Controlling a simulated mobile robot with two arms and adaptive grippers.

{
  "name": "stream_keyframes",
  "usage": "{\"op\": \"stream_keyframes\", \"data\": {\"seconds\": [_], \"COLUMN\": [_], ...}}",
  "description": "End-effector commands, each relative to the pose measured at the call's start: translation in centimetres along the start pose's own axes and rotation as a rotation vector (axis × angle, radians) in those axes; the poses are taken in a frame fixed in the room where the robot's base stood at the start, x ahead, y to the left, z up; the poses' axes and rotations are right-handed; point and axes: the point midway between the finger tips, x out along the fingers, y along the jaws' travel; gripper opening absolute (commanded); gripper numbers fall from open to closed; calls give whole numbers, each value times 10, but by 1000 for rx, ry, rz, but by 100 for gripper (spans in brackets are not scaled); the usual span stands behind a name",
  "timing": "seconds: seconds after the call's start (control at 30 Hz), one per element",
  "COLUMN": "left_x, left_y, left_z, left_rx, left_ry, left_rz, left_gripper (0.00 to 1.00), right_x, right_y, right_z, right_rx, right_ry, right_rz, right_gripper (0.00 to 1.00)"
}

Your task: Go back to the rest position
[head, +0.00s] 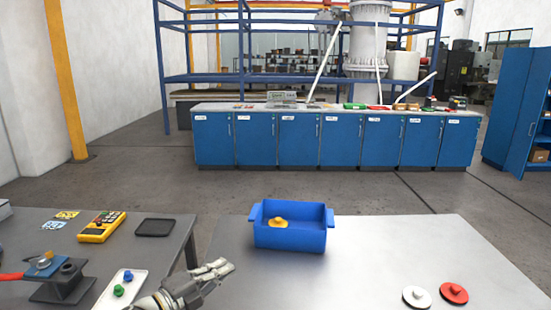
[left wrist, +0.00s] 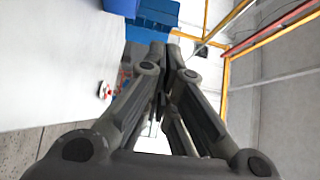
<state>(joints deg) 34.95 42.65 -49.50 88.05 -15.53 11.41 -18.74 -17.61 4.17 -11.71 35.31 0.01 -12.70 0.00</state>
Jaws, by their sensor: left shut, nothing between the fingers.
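My left gripper (head: 226,267) is at the lower middle of the head view, over the gap and the left edge of the right table (head: 380,250). Its fingers also fill the middle of the left wrist view (left wrist: 158,55), and they are shut with nothing between them. My right gripper is not in view. A yellow valve part (head: 279,223) lies in the blue bin (head: 290,240), beyond my left gripper and to its right. A white valve part (head: 416,296) and a red valve part (head: 454,292) lie side by side on the right table.
The left table (head: 170,255) holds a yellow device (head: 101,227), a black tray (head: 155,227), a white tray (head: 110,296) with blue and green knobs, and a dark metal fixture (head: 62,288). Blue cabinets (head: 340,140) stand across open floor. The right table's middle is bare.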

Motion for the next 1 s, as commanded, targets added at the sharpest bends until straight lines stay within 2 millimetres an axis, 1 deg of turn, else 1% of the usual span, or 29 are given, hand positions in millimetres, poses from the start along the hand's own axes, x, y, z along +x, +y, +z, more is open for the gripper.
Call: {"op": "stream_keyframes", "data": {"seconds": [0.03,0.17,0.3,0.37,0.47,0.57,0.67,0.77,0.87,0.9,1.0], "left_x": [1,2,1,-1,-7,-20,-44,-77,-118,-137,-182], "left_y": [3,11,22,28,40,57,80,105,131,141,162], "left_z": [-5,-15,-25,-30,-40,-51,-64,-77,-92,-100,-119], "left_rx": [-29,-103,-204,-257,-360,-502,-680,-861,-1035,-1102,-1244], "left_ry": [-14,-59,-125,-159,-229,-326,-456,-603,-759,-822,-970], "left_rz": [-3,-4,0,3,13,34,72,123,188,216,286], "left_gripper": [0,0,0,0,0,0,0,0,0,0,0], "right_x": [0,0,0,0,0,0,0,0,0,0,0], "right_y": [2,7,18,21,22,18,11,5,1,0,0], "right_z": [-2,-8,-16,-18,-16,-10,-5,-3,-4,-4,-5], "right_rx": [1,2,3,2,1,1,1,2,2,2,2], "right_ry": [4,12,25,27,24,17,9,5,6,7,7], "right_rz": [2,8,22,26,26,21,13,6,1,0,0], "right_gripper": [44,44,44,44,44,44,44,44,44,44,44]}}
